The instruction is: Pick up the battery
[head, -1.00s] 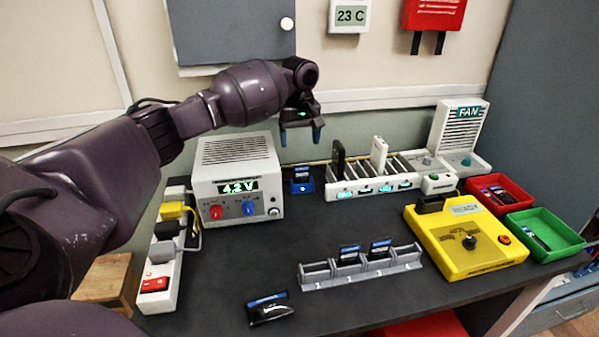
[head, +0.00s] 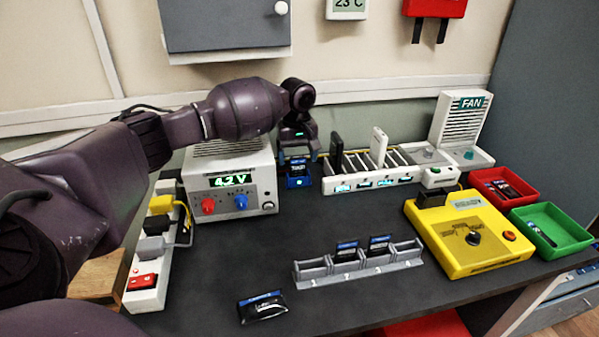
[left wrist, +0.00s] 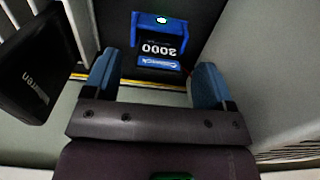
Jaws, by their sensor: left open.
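A black and blue battery (head: 298,168) stands in a small blue cradle (head: 299,182) at the back of the bench, right of the 4.2 V power supply. My left gripper (head: 298,156) is open, its fingers pointing down just over this battery. In the left wrist view, the battery (left wrist: 158,50), marked 2000, shows beyond and between the two blue fingertips of the left gripper (left wrist: 156,80), with the blue cradle (left wrist: 163,22) next to it. I see no contact. Other batteries sit in the grey rack (head: 322,279), and one lies alone on the front of the bench (head: 262,307). My right gripper is not in view.
The white slotted rack (head: 350,184) with upright phones stands close right of the gripper; a dark phone (left wrist: 38,65) shows nearby at left in the wrist view. The power supply (head: 232,180) stands close left. A yellow tester (head: 480,255), red tray (head: 508,202) and green tray (head: 565,243) are at right.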

